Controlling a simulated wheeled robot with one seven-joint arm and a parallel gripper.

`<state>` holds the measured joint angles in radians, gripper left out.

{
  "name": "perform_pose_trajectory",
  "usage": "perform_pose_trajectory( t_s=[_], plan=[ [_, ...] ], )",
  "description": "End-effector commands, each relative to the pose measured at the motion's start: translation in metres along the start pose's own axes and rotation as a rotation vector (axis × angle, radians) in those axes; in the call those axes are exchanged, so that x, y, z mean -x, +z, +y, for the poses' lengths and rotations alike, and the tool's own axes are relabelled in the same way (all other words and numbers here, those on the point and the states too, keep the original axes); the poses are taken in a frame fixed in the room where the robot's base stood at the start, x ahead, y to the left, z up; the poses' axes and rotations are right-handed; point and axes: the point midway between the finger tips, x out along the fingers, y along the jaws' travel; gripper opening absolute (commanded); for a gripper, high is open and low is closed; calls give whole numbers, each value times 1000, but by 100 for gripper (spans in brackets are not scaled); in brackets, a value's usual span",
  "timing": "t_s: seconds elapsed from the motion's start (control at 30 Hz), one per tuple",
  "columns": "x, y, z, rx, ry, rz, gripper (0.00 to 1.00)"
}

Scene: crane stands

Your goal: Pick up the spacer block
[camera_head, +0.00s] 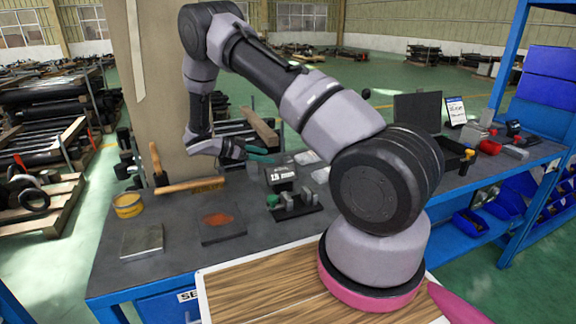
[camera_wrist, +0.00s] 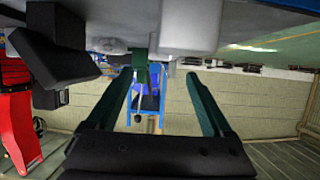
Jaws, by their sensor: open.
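I cannot tell for sure which object is the spacer block. A flat grey metal block (camera_head: 142,241) lies at the bench's front left. Smaller grey upright pieces (camera_head: 290,200) stand on a dark base near the bench's middle. My gripper (camera_head: 270,155) is above the bench behind them, close to a black box (camera_head: 281,178) with a white label. In the wrist view, which looks upside down, its two green fingers (camera_wrist: 160,88) are spread apart. No object is clearly held between them. A pale grey block-like shape (camera_wrist: 190,28) shows beyond them, at the top.
A dark plate with an orange patch (camera_head: 222,222), a yellow tin (camera_head: 127,205) and a wooden-handled hammer (camera_head: 188,187) lie on the left of the bench. A beige pillar (camera_head: 165,90) stands behind. Several tools and a dark screen (camera_head: 417,111) are at the right.

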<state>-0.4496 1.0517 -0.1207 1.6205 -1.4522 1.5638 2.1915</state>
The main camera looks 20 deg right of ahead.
Motion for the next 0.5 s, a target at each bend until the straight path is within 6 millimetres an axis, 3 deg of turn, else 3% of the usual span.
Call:
perform_pose_trajectory(
  t_s=[0.1,0.33,0.5],
  plan=[
    [-18,0,1,0,3,0,85],
    [-28,1,1,2,3,-1,85],
    [-51,1,2,4,5,-1,85]
  ],
)
